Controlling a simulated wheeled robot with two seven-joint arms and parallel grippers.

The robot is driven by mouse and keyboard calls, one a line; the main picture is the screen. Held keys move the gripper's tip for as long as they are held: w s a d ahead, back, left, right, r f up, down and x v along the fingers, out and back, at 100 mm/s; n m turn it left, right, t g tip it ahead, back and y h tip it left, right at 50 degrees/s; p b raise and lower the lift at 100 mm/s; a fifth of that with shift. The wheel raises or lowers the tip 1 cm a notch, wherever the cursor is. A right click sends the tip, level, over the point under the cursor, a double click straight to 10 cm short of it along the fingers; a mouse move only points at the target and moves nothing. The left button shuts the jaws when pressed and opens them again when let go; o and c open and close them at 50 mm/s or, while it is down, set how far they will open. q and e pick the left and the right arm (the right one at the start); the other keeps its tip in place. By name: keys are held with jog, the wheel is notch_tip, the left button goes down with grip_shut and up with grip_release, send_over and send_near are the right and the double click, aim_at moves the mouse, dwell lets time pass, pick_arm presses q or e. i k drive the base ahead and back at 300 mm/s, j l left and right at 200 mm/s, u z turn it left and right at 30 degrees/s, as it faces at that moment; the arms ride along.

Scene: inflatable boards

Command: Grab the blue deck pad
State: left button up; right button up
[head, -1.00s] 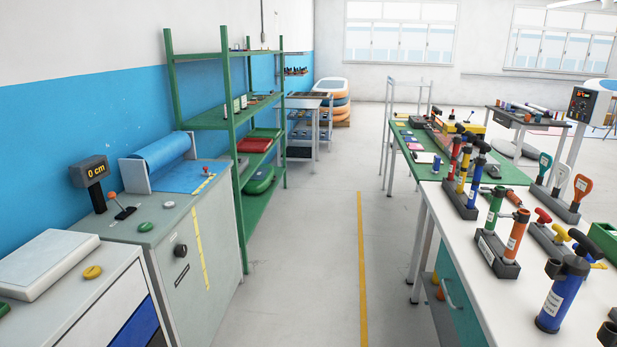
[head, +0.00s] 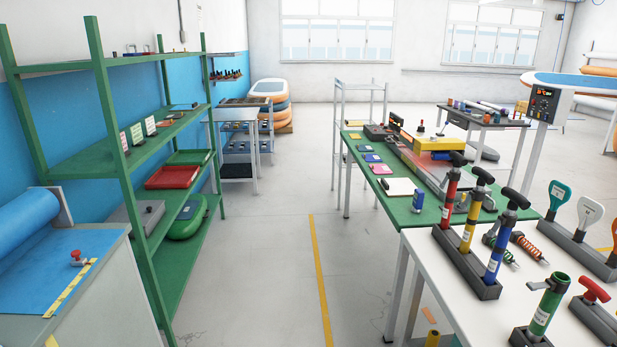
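A small flat blue piece (head: 373,157), which looks like the blue deck pad, lies on the left edge of the green-topped table (head: 403,213). A pink piece (head: 380,169) lies just in front of it, and a small dark green piece (head: 364,148) and a yellow one (head: 355,136) lie behind it. They are too small to make out fine detail. Neither of my grippers shows in the head view.
A white table (head: 415,243) with several pumps stands at the front right. A green shelf rack (head: 172,275) and a cutting bench with a blue roll (head: 30,240) line the left. The floor aisle with a yellow line (head: 320,280) is clear.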

aim_at(368, 157)
jog(key=i, duration=2.65)
jog(key=i+z, duration=0.15)
jog(key=i, duration=0.45)
jog(key=i+z, duration=0.15)
jog(key=i, duration=0.4)
jog(key=i+j+z, duration=0.2)
jog(key=i, duration=0.4)
jog(key=i+j+z, duration=0.15)
jog(key=i, duration=0.4)
jog(key=i+z, duration=0.1)
jog(key=i, duration=0.35)
